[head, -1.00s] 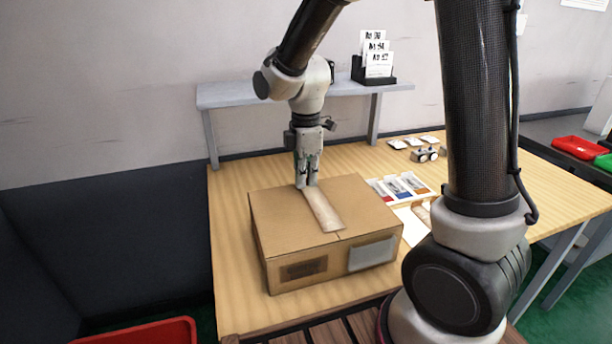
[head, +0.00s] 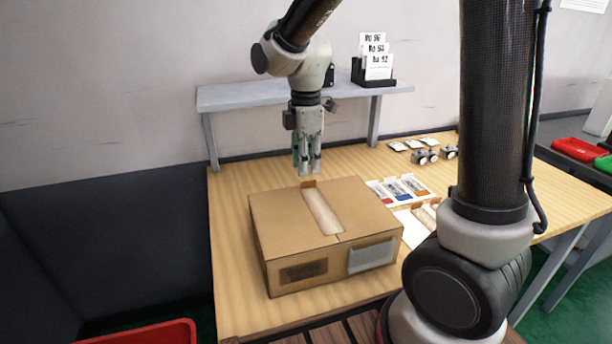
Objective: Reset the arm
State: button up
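My gripper (head: 309,172) points down just above the far edge of a cardboard box and is apart from it. Its fingers look close together with a narrow gap; nothing shows between them. The closed cardboard box (head: 280,226) sits on the wooden table (head: 232,312). A pale strip (head: 322,212) runs across the middle of its top, with a small brown piece at its far end. A grey label and a dark label are on its front face.
Colored packets (head: 398,189) lie right of the box, with small metal parts (head: 424,157) behind them. A grey shelf (head: 240,96) holds a card holder (head: 374,72) at the back.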

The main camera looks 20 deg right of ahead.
notch_tip(320, 180, up, 7)
jog(key=s+d+r+m+t, duration=0.3)
jog(key=s+d+m+t, duration=0.1)
jog(key=s+d+m, duration=1.1)
jog(key=s+m, duration=0.3)
jog(key=s, duration=0.1)
jog(key=shift+s+d, duration=0.2)
jog(key=shift+d, duration=0.1)
dwell(0.5)
